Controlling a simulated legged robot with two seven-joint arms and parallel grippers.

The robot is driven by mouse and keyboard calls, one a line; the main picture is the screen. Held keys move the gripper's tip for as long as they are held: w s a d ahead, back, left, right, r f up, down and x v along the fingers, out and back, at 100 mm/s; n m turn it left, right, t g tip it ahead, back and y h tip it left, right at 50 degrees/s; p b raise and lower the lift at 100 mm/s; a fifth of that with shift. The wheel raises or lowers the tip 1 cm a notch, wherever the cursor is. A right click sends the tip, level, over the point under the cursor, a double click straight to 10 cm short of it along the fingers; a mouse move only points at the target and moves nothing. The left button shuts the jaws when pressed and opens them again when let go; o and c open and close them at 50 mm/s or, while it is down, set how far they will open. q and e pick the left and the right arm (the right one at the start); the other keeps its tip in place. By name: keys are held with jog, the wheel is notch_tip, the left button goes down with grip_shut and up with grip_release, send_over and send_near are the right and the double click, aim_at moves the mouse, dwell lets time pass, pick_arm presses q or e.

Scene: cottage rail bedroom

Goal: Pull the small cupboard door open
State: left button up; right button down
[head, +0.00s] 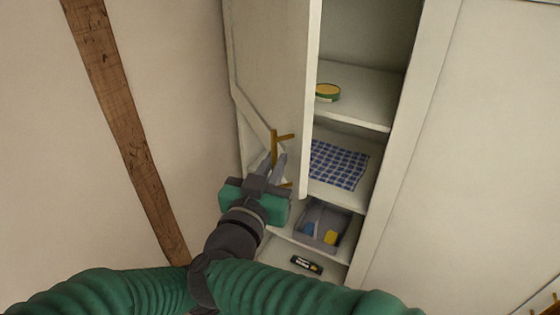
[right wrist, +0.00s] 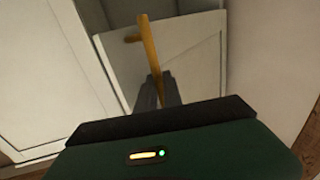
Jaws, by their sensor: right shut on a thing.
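The small cupboard door (head: 272,60) is white and stands swung open to the left of the cupboard, its edge toward me. Its brass bar handle (head: 275,146) is on the door's face, and it also shows in the right wrist view (right wrist: 149,50). My right gripper (head: 275,165) is shut on the handle, its fingers around the bar's lower part. In the right wrist view the fingers (right wrist: 159,90) close on the bar in front of the white door panel (right wrist: 195,50). My left gripper is not in view.
The cupboard shelves (head: 360,103) hold a green and yellow tin (head: 327,92), a blue checked cloth (head: 338,165), a grey box (head: 322,241) with small items, and a dark object (head: 306,264). A wooden beam (head: 127,125) crosses the wall on the left.

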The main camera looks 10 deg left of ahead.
jog(key=c, duration=1.7)
grip_release()
jog(key=shift+o, duration=1)
jog(key=shift+w+a, duration=0.1)
